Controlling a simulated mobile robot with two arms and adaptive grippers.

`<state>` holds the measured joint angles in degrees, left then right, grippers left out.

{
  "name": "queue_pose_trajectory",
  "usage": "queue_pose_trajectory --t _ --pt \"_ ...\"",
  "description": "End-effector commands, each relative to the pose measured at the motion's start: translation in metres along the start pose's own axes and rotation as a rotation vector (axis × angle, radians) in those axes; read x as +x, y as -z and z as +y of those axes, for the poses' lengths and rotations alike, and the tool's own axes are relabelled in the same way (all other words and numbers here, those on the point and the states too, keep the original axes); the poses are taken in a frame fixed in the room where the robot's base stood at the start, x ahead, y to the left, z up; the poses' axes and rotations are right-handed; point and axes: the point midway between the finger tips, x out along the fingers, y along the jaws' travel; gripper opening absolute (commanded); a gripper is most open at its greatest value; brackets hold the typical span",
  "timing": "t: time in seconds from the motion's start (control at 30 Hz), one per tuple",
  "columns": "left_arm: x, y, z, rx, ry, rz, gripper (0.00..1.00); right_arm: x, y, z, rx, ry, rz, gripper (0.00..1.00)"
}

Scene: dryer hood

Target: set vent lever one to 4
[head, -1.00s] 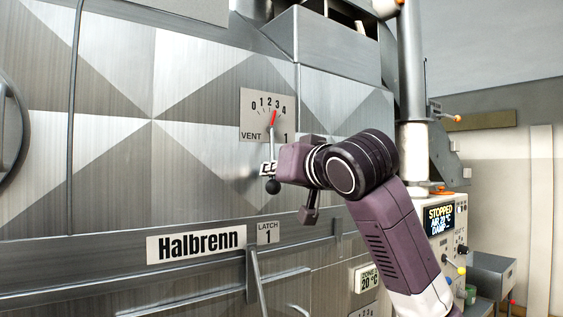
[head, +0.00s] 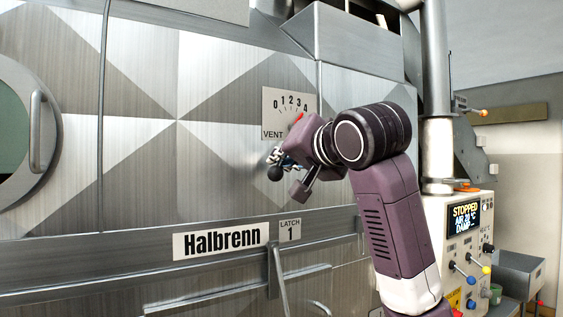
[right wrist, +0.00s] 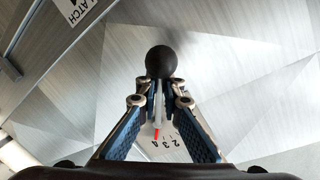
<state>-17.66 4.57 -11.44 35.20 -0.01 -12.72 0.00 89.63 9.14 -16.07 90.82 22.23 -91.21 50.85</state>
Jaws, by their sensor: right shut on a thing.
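The vent plate (head: 270,105) is on the patterned metal wall in the head view, with a scale from 0 to 4. Vent lever one has a black ball knob (head: 275,173) at its lower end and a red pointer tip (head: 299,117) under the scale. The lever leans, knob to the left. In the right wrist view the red tip (right wrist: 156,133) is close to the 4. My right gripper (head: 282,158) is shut on the lever shaft just above the knob; its body hides part of the shaft and plate. My left gripper is out of view.
A latch lever (head: 278,280) stands below the plate, under the Latch 1 label (head: 290,230). A ledge runs along the wall there. A round door with a handle (head: 36,130) is at the left. A control panel (head: 465,235) stands at the right.

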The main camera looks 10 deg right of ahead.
Motion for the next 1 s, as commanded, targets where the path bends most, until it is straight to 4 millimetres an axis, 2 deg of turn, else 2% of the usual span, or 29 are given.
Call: queue_pose_trajectory --t 0.23,0.27,0.4,0.73,0.87,1.0 --pt "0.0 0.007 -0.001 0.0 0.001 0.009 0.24 -0.001 0.002 -0.002 0.003 0.004 0.004 0.0" --pt "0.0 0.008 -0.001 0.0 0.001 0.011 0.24 -0.001 0.002 -0.002 0.003 0.004 0.004 0.1" --pt "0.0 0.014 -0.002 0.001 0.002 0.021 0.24 -0.001 0.002 -0.001 0.002 0.004 0.004 0.25" --pt "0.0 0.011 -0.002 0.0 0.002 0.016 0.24 -0.004 0.001 -0.001 0.0 0.003 0.003 0.25" --pt "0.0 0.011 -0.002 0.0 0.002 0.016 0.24 -0.019 0.002 -0.002 -0.001 0.005 0.005 0.25" --pt "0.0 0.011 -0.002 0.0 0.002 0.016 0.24 -0.048 0.002 -0.002 -0.001 0.006 0.007 0.25"
